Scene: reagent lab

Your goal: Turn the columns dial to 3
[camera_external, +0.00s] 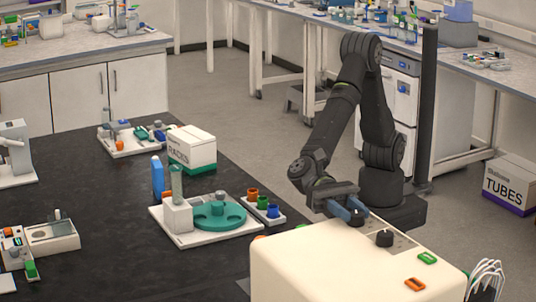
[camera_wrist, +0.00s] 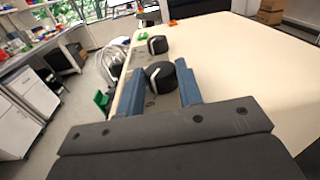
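Two black round dials with white marks stand on the grey panel of a cream machine (camera_external: 330,262). The near dial in the wrist view (camera_wrist: 161,78) lies between the tips of my gripper's blue fingers; it also shows in the external view (camera_external: 357,219). The other dial (camera_external: 385,238) stands farther along the panel and shows beyond the first in the wrist view (camera_wrist: 157,45). My gripper (camera_external: 348,210) is open, with a finger on either side of the first dial; contact cannot be made out. The dials' labels and settings are too small to read, so I cannot tell which is columns.
A green clip-like piece (camera_external: 427,258) and an orange one (camera_external: 415,284) lie on the machine top. White tubes or cables (camera_external: 487,278) hang at its right end. A white tray with a green disc (camera_external: 220,216) stands on the dark bench to the left.

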